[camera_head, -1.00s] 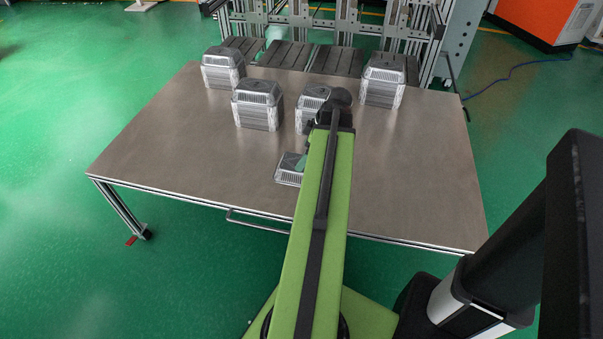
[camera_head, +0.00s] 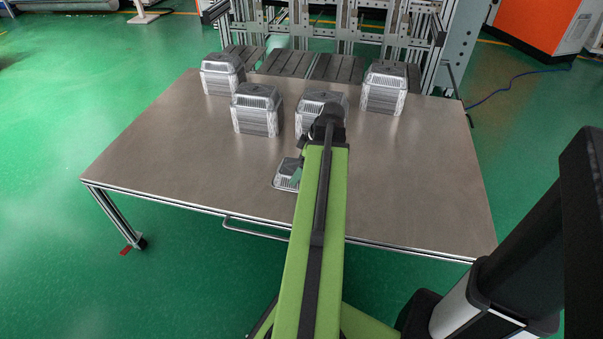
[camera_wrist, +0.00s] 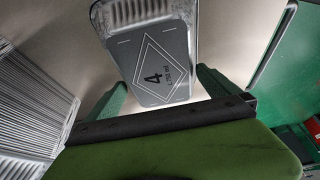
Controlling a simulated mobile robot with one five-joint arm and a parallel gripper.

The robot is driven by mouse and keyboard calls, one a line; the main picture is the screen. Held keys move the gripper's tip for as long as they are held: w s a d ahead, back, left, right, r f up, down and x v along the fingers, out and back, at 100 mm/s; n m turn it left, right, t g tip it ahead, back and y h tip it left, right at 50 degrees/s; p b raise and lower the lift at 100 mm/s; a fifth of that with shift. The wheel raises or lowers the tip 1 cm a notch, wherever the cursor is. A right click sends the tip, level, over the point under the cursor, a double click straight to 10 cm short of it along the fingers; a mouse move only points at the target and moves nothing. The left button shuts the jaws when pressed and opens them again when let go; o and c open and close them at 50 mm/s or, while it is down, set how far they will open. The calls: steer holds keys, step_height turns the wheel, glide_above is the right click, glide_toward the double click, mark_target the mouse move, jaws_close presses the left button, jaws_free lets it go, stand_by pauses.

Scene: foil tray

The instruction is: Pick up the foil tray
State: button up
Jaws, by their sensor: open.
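A single silver foil tray (camera_head: 284,181) lies on the metal table, near its front edge and left of my green arm. In the wrist view, the foil tray (camera_wrist: 126,12) shows a ribbed silver rim and a grey flat face with a diamond and a "4". My gripper (camera_wrist: 161,88) is open, with one green finger to each side of the lower part of that grey face. I cannot tell whether the fingers touch it. In the head view, my gripper (camera_head: 297,175) is beside the tray and partly hidden by my arm.
Several stacks of foil trays stand behind on the table (camera_head: 180,150), including a left stack (camera_head: 221,78), a middle-left stack (camera_head: 257,115) and a right stack (camera_head: 384,92). One stack (camera_head: 312,105) is partly behind my arm. The table's left front is clear.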

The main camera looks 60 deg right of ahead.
steer(key=shift+f, duration=0.1)
steer(key=c, duration=0.9)
steer(key=shift+c, duration=0.2)
step_height(320, 180, up, 6)
steer(key=p, duration=0.5)
steer(key=shift+f, duration=0.2)
steer(key=s+r+p, duration=0.2)
steer(key=s, duration=0.2)
steer(key=s+r+p, duration=0.2)
steer(key=s, duration=0.1)
steer(key=s+r+p, duration=0.2)
steer(key=s, duration=0.2)
steer(key=shift+s+d, duration=0.25)
steer(key=shift+s, duration=0.1)
